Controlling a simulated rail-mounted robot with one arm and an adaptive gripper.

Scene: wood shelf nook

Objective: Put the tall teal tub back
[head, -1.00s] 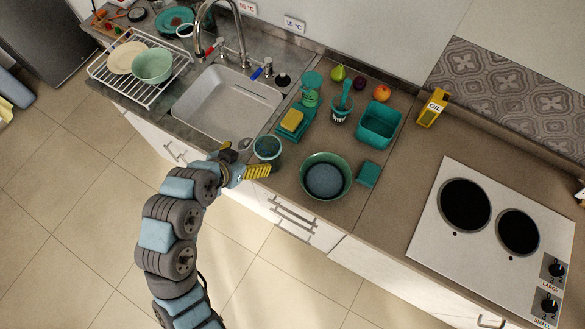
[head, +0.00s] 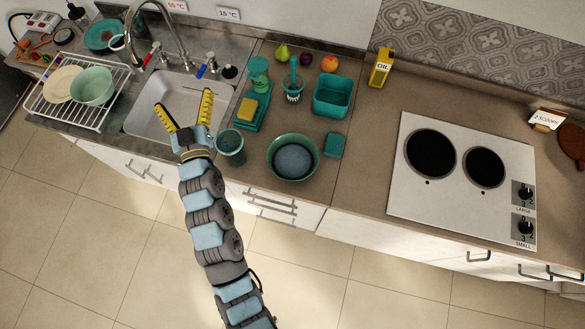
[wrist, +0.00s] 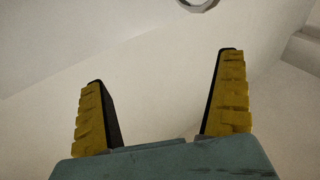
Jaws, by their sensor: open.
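A tall round teal tub (head: 231,150) stands upright on the counter, just right of the sink near the front edge. It looks dark inside. A lower, rectangular teal tub (head: 332,97) stands farther back to the right. My gripper (head: 183,99) is open and empty over the sink, left of the tall tub and apart from it. Its yellow-padded fingers point toward the back of the sink. In the wrist view, the spread fingers (wrist: 163,70) have only the pale sink surface between and beyond them, with part of a round drain at the top. No tub shows there.
The sink (head: 150,112) has a tall faucet behind. A green bowl (head: 292,158), a yellow sponge (head: 247,109) on a teal tray, a green bottle and a brush in a cup crowd the counter. A dish rack (head: 70,100) stands left.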

